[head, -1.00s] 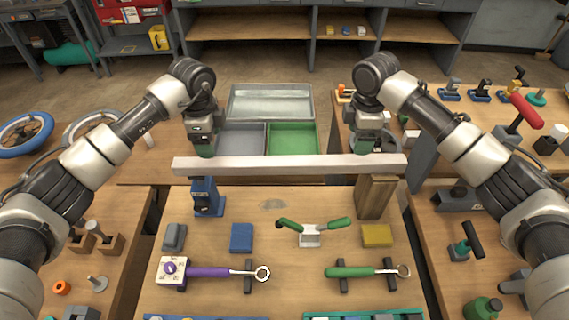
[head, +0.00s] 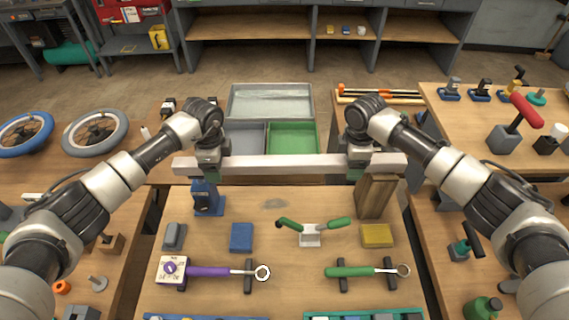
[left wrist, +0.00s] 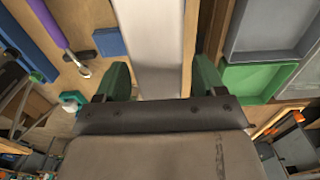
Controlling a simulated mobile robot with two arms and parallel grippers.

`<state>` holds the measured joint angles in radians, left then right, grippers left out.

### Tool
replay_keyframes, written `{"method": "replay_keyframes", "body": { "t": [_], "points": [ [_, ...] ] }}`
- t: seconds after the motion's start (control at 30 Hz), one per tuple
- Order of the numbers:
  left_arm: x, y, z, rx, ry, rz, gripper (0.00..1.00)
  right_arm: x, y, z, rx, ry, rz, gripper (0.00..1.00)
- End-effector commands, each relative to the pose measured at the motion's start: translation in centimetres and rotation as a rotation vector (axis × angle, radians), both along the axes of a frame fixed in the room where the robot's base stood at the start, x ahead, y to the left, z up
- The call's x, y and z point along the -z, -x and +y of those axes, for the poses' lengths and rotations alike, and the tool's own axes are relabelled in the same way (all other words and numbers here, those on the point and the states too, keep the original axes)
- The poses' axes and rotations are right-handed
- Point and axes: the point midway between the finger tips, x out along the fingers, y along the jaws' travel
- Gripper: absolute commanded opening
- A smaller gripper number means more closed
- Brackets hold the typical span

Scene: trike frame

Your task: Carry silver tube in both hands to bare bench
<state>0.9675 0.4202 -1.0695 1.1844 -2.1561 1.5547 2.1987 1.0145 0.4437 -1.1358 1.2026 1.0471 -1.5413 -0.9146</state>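The silver tube (head: 285,168) lies level from left to right across a blue stand (head: 207,197) and a wooden block (head: 376,195). My left gripper (head: 210,165) is over its left part, above the blue stand. In the left wrist view the green fingers (left wrist: 160,82) are apart, one on each side of the tube (left wrist: 155,50), with slim gaps showing. My right gripper (head: 360,165) is at the tube's right part, by the wooden block. One green fingertip shows in front of the tube; its other finger is hidden, so its opening cannot be judged.
Behind the tube are a grey tray and a green tray (head: 293,138). Two wheels (head: 95,133) lie on the back-left bench. A purple-handled wrench (head: 208,272) and a green-handled wrench (head: 352,271) lie in front. Tools crowd the right bench (head: 460,110).

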Motion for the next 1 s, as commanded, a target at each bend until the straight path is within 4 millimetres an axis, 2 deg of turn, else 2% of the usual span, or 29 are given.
{"method": "replay_keyframes", "body": {
  "t": [0.03, 0.07, 0.43, 0.77, 1.0],
  "points": [
    [0.0, 0.0, 0.0, 0.0, 0.0, 0.0, 0.63, 0.0, 0.0, 0.0, 0.0, 0.0, 0.0, 0.63],
    [0.0, 0.0, 0.0, 0.0, 0.0, 0.0, 0.58, 0.0, 0.0, 0.0, 0.0, 0.0, 0.0, 0.58],
    [0.0, 0.0, 0.0, 0.0, 0.0, 0.0, 0.01, 0.0, 0.0, 0.0, 0.0, 0.0, 0.0, 0.01],
    [-0.3, -0.1, 0.0, 0.0, 0.001, -0.002, 0.0, -0.2, 0.0, 0.0, 0.0, -0.001, -0.002, 0.0],
    [-1.5, -0.1, 0.0, 0.0, 0.002, -0.002, 0.0, -1.5, 0.0, 0.0, 0.0, -0.001, -0.002, 0.0]
  ]
}}
